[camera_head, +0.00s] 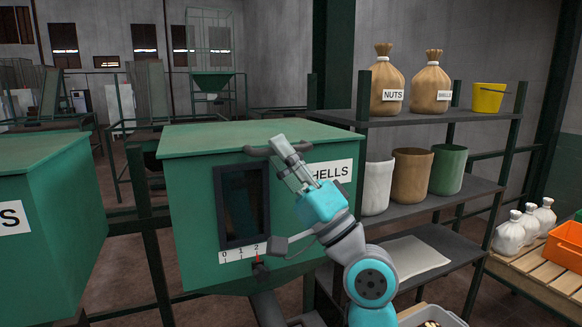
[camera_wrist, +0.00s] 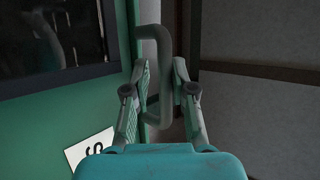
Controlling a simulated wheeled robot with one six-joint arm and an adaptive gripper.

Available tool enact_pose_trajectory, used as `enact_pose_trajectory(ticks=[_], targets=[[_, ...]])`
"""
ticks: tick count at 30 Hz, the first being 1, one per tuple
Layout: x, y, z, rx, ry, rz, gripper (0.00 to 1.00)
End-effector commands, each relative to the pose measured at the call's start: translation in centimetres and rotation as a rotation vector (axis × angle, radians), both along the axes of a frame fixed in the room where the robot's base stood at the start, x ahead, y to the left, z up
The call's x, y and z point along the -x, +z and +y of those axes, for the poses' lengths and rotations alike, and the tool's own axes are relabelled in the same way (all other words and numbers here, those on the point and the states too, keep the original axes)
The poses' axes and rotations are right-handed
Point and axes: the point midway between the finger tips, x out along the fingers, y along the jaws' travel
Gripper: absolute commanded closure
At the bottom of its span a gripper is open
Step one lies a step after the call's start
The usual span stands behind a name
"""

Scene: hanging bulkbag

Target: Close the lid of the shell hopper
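The shell hopper (camera_head: 192,215) is a green metal box with a white SHELLS label and a dark window in its front. Its green lid (camera_head: 230,138) lies about level across the top, with no clear gap at the front edge. A dark handle (camera_head: 257,151) sits at the lid's front edge. In the wrist view the handle (camera_wrist: 165,82) is a grey bent bar between my fingers. My gripper (camera_head: 280,150) is at the handle, with one finger on each side in the wrist view (camera_wrist: 163,75). The fingers look partly open; contact with the bar is unclear.
Another green hopper (camera_head: 50,200) stands to the left. At right a dark shelf (camera_head: 430,120) holds sacks, a yellow bucket (camera_head: 488,97) and several bins. An orange crate (camera_head: 565,245) and white bags stand on a wooden pallet at far right.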

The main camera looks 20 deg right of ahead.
Motion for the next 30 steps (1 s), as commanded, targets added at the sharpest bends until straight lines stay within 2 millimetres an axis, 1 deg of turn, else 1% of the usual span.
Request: enact_pose_trajectory(ticks=[5,15,21,25,30], targets=[[1.0,-1.2,-0.7,-0.002,-0.001,0.002,0.75],[4.7,-5.6,-3.1,-0.002,-0.002,0.004,0.75],[6.4,-7.5,-4.1,0.0,-0.001,0.004,0.75],[7.0,-8.2,-4.4,0.0,0.0,0.003,0.75],[7.2,-8.4,-4.6,0.0,0.0,0.002,0.75]])
